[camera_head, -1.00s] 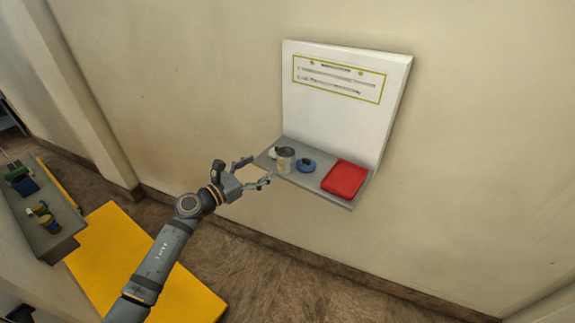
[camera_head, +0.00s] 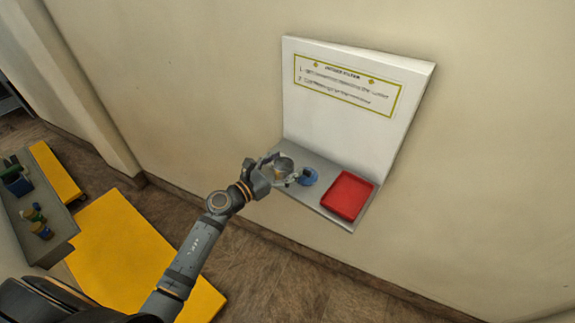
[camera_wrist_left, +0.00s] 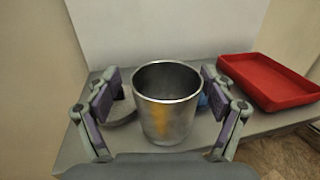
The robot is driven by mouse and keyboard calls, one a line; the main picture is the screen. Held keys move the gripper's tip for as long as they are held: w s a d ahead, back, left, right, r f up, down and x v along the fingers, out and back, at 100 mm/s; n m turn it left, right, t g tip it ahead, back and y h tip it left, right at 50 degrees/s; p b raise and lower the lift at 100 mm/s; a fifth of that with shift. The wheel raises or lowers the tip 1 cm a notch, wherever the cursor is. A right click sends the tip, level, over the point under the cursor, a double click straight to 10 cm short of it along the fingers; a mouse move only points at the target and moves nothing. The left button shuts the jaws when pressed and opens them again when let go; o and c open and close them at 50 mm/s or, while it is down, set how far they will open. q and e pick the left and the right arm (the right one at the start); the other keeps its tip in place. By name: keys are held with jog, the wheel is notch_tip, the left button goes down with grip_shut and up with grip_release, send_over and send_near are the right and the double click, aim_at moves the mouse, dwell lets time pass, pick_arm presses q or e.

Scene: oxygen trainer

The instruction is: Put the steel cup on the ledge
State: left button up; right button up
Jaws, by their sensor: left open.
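The steel cup (camera_wrist_left: 168,112) stands upright on the grey ledge (camera_wrist_left: 268,120), near its left end. In the head view the cup (camera_head: 283,163) shows partly behind my left gripper (camera_head: 283,172), and the ledge (camera_head: 318,205) sticks out from a white wall panel. My left gripper is open, with a finger on each side of the cup. In the left wrist view the fingers (camera_wrist_left: 162,98) stand apart from the cup's walls, with a small gap showing on both sides. My right gripper does not show.
A red tray (camera_head: 347,195) sits on the right of the ledge. A blue round item (camera_head: 308,176) lies beside the cup, and a grey disc-like item (camera_wrist_left: 122,108) lies left of it. A white panel with a sign (camera_head: 347,85) rises behind. A grey side table (camera_head: 45,225) stands far left.

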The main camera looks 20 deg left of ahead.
pick_arm(q)
jog(key=shift+s+r, duration=0.55)
jog(key=shift+s, duration=0.35)
jog(key=shift+c, duration=1.3)
jog(key=shift+w+f, duration=0.15)
jog(key=shift+w, duration=0.05)
jog(key=c, duration=0.5)
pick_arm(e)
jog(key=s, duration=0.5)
pick_arm(q)
jog(key=shift+w+f, duration=0.1)
jog(key=shift+w, duration=0.05)
jog(key=shift+c, duration=1.1)
jog(key=c, duration=0.3)
notch_tip(320, 180, up, 3)
jog(key=shift+r+p, duration=0.1)
jog(key=shift+p, duration=0.5)
jog(key=s+r+p, duration=0.4)
jog(key=s+r, duration=0.6)
jog(key=s, duration=0.4)
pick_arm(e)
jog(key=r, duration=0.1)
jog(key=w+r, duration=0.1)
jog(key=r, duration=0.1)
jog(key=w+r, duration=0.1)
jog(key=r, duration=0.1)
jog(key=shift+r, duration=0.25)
